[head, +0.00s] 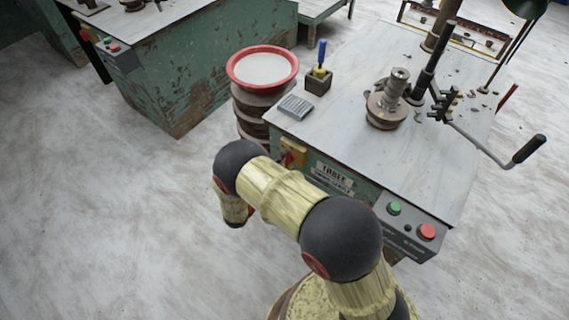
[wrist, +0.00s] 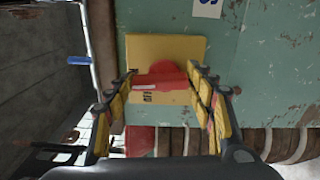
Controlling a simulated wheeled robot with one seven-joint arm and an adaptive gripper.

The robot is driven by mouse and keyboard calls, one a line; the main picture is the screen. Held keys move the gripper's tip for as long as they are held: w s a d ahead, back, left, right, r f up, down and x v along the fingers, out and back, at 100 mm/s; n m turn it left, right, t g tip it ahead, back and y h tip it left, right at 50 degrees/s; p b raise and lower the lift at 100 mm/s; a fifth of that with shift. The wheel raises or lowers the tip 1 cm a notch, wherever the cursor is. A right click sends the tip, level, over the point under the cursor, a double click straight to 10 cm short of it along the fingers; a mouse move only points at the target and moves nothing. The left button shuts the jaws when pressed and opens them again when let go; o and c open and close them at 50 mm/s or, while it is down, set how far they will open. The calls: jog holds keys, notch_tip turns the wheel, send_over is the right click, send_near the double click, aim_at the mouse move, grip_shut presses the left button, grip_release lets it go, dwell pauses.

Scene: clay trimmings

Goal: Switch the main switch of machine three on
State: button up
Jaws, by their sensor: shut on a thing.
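Machine three (head: 370,185) bears a nameplate reading THREE (head: 333,178) on its green front. Left of the nameplate is a yellow switch plate (head: 297,150) with the red main switch (head: 288,158), partly behind my arm. In the wrist view the yellow plate (wrist: 140,50) faces me, and the red switch handle (wrist: 158,81) lies across the picture. My gripper (wrist: 163,77) has a finger at each end of the handle and is shut on it. Small dark marks beside the handle are too small to read.
A grey box with green (head: 394,209) and red (head: 427,232) buttons sits on the machine's front right. A red-rimmed bucket (head: 238,80) tops a stack beside the machine's left side. A crank handle (head: 530,149) sticks out at right. Open floor (head: 110,210) lies left.

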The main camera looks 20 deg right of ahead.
jog(key=shift+m, duration=0.6)
jog(key=o, duration=1.2)
jog(key=shift+c, duration=0.2)
jog(key=v, duration=1.2)
